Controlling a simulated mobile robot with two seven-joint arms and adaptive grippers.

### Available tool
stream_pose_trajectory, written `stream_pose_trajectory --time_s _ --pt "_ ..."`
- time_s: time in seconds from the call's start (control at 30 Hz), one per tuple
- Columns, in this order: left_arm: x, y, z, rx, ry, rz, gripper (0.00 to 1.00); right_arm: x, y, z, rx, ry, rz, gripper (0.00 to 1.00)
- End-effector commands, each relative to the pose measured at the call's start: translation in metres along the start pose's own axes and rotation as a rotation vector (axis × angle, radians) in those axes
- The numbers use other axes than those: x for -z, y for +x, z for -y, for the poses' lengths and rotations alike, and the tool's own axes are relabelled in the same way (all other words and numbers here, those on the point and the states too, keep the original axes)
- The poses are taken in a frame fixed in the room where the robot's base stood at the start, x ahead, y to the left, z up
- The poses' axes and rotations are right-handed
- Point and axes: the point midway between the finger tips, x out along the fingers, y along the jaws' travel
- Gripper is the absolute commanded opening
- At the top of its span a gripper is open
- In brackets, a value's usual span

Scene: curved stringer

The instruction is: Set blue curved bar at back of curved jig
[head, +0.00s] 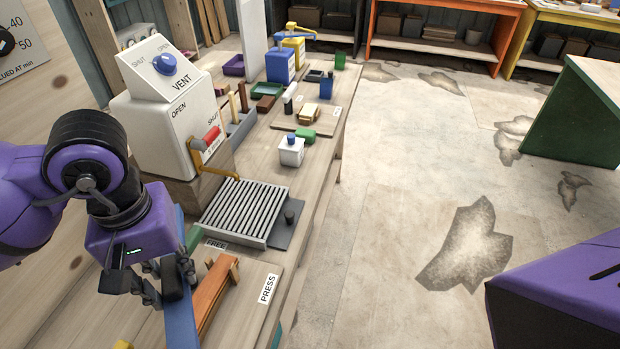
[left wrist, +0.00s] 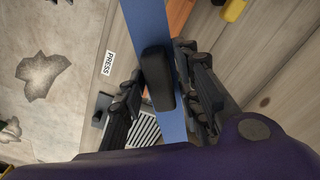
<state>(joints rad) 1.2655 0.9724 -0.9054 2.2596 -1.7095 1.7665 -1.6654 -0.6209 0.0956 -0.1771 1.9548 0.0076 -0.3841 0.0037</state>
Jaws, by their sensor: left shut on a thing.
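My left gripper (head: 165,282) is shut on the blue bar (head: 182,326), which runs long and narrow beneath it at the front of the bench. In the left wrist view the bar (left wrist: 146,22) passes between the fingers (left wrist: 160,88), with a black block on its face. Much of the bar is hidden by the gripper in the head view. An orange-brown wooden piece (head: 214,292), perhaps part of the curved jig, lies just right of the bar; it also shows in the left wrist view (left wrist: 178,14). I cannot make out the jig's curve. My right gripper is out of view.
A slatted grey rack (head: 243,212) stands behind the wooden piece, with a white VENT box (head: 165,130) to its left. FREE and PRESS (head: 268,288) labels lie on the bench (head: 290,262). Bottles and small blocks crowd the far end. Open floor lies to the right.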

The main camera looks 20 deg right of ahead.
Motion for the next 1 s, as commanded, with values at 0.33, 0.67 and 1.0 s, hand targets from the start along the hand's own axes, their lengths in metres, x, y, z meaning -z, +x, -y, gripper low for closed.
stream_pose_trajectory --time_s 0.33,0.67,1.0 --pt "0.021 0.020 0.085 0.007 -0.015 0.000 0.00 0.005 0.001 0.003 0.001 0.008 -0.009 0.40" --pt "0.047 0.017 0.110 0.009 -0.557 -0.002 0.00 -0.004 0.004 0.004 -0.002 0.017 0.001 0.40" --pt "0.082 0.004 0.154 0.009 -1.433 -0.006 0.00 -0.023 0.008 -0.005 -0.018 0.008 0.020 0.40"
